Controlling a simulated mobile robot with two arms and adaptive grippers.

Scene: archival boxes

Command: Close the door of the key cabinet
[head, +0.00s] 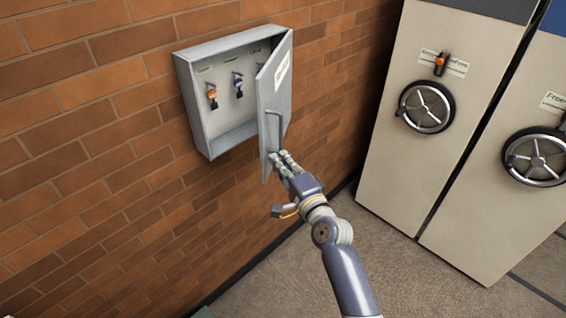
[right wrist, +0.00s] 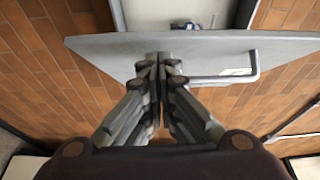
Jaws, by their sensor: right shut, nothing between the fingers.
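The grey key cabinet (head: 203,108) hangs on the brick wall in the head view. Its door (head: 275,95) is hinged on the right and stands open, swung well out from the wall. Keys with an orange tag (head: 212,93) and a blue tag (head: 238,86) hang inside; the door hides the cabinet's right part. My right gripper (head: 277,158) is shut and empty at the door's lower edge, near the handle. In the right wrist view its closed fingertips (right wrist: 158,60) overlap the door panel (right wrist: 110,50), beside the handle (right wrist: 240,72); I cannot tell whether they touch. My left gripper is not in view.
Tall cream shelving units (head: 395,165) with round handwheels (head: 426,107) stand to the right. The brick wall (head: 80,120) left of the cabinet is bare. The floor (head: 400,270) between wall and units looks clear.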

